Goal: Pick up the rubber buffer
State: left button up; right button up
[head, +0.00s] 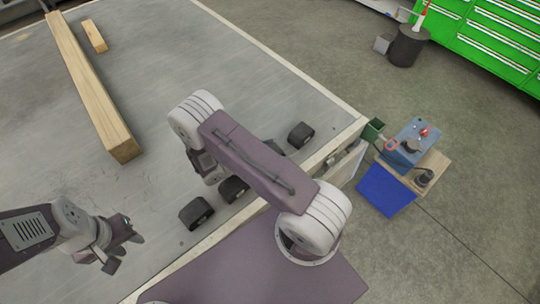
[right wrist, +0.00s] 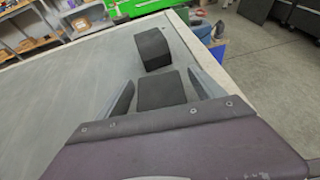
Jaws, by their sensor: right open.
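Several black rubber buffers lie on the grey trailer deck near its right edge. In the head view one (head: 196,212) is at the lower left of the row, one (head: 234,188) is beside my right arm, and one (head: 301,134) is farther up; another is partly hidden behind the arm. In the right wrist view, a buffer (right wrist: 161,91) sits between the parted fingers of my open right gripper (right wrist: 160,80). A second buffer (right wrist: 152,48) stands just beyond it. In the head view the arm hides this gripper. My left gripper (head: 125,252) is open and empty over the deck.
A long wooden beam (head: 95,90) and a short wood piece (head: 95,36) lie on the deck at upper left. The pale deck edge (head: 325,155) runs close by the buffers. Beyond it stand a blue toolbox (head: 408,150) and a green cabinet (head: 490,45).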

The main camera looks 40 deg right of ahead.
jog(key=shift+x, duration=0.75)
jog(key=shift+a+r, duration=0.1)
jog(key=shift+c, duration=0.6)
grip_shut()
